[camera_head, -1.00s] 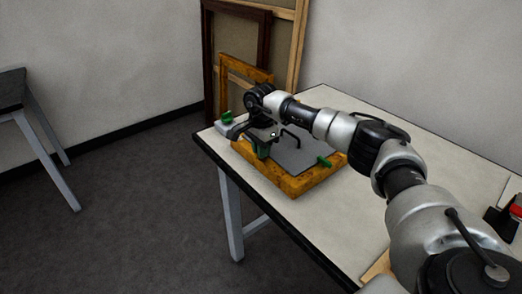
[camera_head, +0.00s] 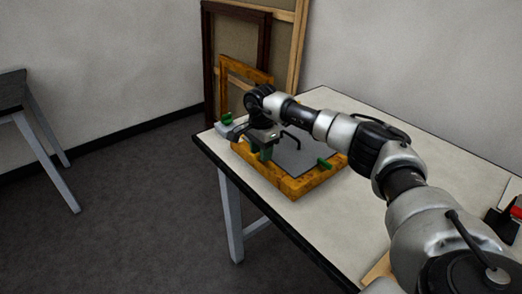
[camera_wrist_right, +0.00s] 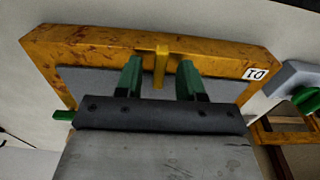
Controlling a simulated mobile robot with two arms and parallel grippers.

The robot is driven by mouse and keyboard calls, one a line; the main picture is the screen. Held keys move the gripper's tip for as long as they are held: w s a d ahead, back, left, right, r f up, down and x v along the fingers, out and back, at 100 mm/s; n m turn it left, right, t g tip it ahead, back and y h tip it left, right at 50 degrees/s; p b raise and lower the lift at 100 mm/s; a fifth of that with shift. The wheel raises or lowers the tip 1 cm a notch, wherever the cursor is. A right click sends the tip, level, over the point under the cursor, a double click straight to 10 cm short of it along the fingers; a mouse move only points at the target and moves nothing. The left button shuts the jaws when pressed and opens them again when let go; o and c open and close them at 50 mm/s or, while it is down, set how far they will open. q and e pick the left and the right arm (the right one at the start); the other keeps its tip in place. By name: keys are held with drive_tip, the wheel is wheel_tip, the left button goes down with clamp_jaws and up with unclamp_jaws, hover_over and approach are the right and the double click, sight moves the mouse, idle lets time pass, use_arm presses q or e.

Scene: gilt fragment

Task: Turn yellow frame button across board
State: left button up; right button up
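A gold-yellow frame (camera_head: 296,188) lies flat near the table's left corner, with a grey board (camera_head: 302,160) inside it. In the right wrist view the frame (camera_wrist_right: 205,48) carries a yellow button (camera_wrist_right: 160,66), whose tip points over the edge of the grey board (camera_wrist_right: 222,90). My right gripper (camera_wrist_right: 159,80) is open, with one green finger on each side of this button and visible gaps to it. The right gripper (camera_head: 266,152) hides the button in the head view. A green button (camera_head: 324,163) sits on the frame's right side. My left gripper is not in view.
A grey block with a green knob (camera_head: 226,118) stands at the table corner beyond the frame. The white table (camera_head: 345,215) is clear beside the frame. A red and black object (camera_head: 515,212) is at the right edge.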

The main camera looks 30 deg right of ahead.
wheel_tip(320, 180, up, 11)
drive_tip(key=b, duration=0.1)
idle(0.3)
drive_tip(key=shift+f, duration=0.15)
